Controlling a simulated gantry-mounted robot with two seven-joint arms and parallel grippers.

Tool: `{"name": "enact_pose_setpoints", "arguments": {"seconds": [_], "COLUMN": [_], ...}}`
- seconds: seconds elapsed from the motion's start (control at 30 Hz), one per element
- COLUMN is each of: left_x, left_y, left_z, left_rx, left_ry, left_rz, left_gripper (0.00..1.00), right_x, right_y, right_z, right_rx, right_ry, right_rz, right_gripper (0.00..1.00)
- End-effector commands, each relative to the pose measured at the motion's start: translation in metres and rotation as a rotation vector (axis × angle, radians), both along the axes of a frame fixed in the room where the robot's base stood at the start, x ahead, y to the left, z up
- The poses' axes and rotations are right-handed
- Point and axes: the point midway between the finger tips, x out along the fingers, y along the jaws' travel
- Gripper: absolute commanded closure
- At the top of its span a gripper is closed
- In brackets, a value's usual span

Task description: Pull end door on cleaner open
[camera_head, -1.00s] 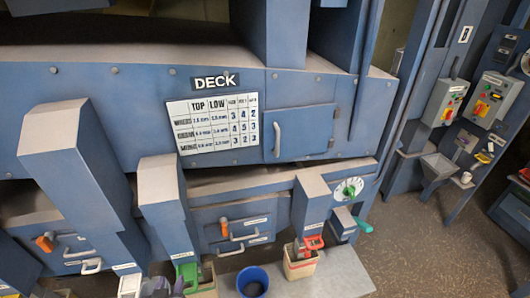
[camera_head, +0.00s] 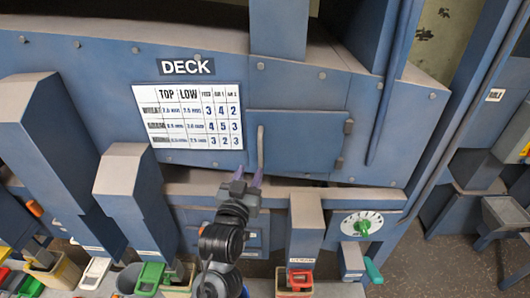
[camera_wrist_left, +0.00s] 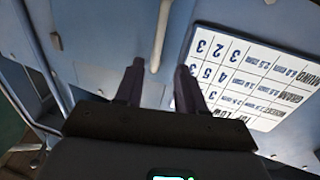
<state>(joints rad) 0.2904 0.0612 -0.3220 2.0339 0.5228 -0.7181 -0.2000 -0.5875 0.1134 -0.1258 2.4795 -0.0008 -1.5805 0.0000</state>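The end door (camera_head: 298,142) is a blue hinged panel on the cleaner, right of the DECK chart, and it looks closed. Its light vertical handle (camera_head: 261,147) is on the left edge, with hinges on the right. My left gripper (camera_head: 248,175) is just below the handle, fingers pointing up toward it. In the left wrist view, which looks upside down, the gripper (camera_wrist_left: 160,68) is open with fingers apart. The handle (camera_wrist_left: 161,35) shows ahead of the gap between them; I cannot tell the exact distance. My right gripper is not in view.
A white settings chart (camera_head: 187,115) is left of the door. Blue chutes (camera_head: 130,190) stand left of my arm, and a smaller chute (camera_head: 306,225) stands right. A round dial (camera_head: 362,224) is below right. Coloured scoops and bins line the front ledge.

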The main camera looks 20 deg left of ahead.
Motion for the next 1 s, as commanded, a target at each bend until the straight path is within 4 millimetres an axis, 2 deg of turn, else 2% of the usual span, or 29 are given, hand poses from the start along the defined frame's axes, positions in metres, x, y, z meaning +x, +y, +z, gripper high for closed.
{"name": "enact_pose_setpoints", "arguments": {"seconds": [0.17,0.6,0.8,1.0], "left_x": [0.017,0.084,0.101,0.106], "left_y": [0.001,0.008,0.009,0.01], "left_z": [0.006,0.006,0.004,0.004], "left_rx": [0.002,0.001,0.0,0.0], "left_ry": [-0.009,-0.007,-0.007,-0.007], "left_rz": [0.001,-0.001,-0.001,-0.001], "left_gripper": [0.61,0.61,0.61,0.61], "right_x": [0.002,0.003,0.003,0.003], "right_y": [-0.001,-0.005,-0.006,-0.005], "right_z": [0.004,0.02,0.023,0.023], "right_rx": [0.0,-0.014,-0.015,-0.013], "right_ry": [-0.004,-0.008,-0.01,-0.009], "right_rz": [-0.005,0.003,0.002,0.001], "right_gripper": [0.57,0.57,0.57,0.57]}}
